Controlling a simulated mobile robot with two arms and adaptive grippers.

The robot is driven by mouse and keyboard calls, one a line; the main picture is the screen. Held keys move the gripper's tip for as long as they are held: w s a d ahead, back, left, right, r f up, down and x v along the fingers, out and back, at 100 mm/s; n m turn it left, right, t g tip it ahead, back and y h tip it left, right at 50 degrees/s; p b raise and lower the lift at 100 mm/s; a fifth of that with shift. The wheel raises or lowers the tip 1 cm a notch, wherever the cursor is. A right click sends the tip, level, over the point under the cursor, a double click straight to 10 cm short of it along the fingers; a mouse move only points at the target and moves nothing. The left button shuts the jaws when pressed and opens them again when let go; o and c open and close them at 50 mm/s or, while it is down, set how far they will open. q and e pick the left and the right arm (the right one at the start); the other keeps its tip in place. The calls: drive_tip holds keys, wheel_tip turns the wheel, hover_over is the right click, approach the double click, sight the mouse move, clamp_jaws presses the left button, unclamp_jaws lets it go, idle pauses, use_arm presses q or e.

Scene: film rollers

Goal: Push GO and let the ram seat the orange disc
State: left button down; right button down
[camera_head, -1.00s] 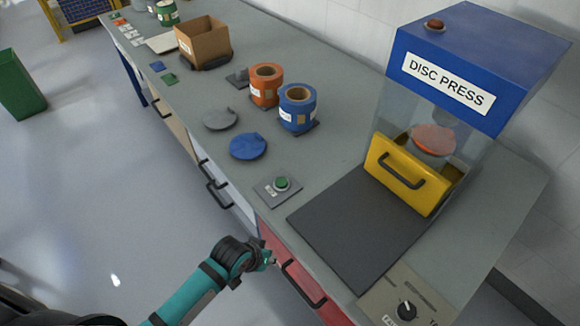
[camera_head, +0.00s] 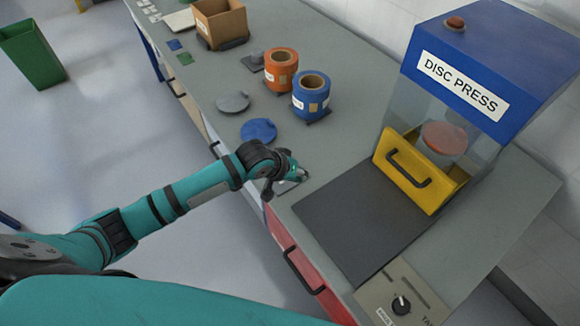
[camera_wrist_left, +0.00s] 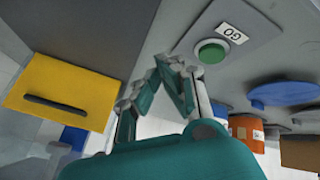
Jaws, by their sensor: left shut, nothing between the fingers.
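The green GO button (camera_wrist_left: 210,51) sits on a grey plate beside a white GO label in the left wrist view. In the head view my left gripper (camera_head: 302,174) covers the button, and only part of its plate (camera_head: 286,187) shows. My left gripper is shut and empty. In the left wrist view its fingertips (camera_wrist_left: 170,66) are close beside the button; I cannot tell whether they touch its plate. The orange disc (camera_head: 445,137) is inside the blue disc press (camera_head: 502,52), below the ram, behind the yellow guard (camera_head: 408,172). My right gripper is not in view.
A dark mat (camera_head: 362,222) lies before the press, with a dial box (camera_head: 402,298) at the bench's near end. Blue (camera_head: 311,95) and orange (camera_head: 281,68) rollers, a blue disc (camera_head: 258,131) and a grey disc (camera_head: 233,101) lie farther along. A red button (camera_head: 455,23) tops the press.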

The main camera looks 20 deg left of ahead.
use_arm(q)
drive_tip(key=w+a+r+n, duration=0.2)
drive_tip(key=w+a+r, duration=0.3)
drive_tip(key=w, duration=0.1)
drive_tip(key=shift+w+a+n+t+y+p, duration=0.2)
drive_tip(key=shift+w+n+t+y+p, duration=0.1)
drive_tip(key=shift+w, duration=0.05)
wheel_tip(320, 180, down, 7)
drive_tip(key=b, duration=0.8)
drive_tip(key=shift+r, duration=0.15)
drive_tip(key=shift+f, duration=1)
drive_tip(key=shift+f, duration=0.1)
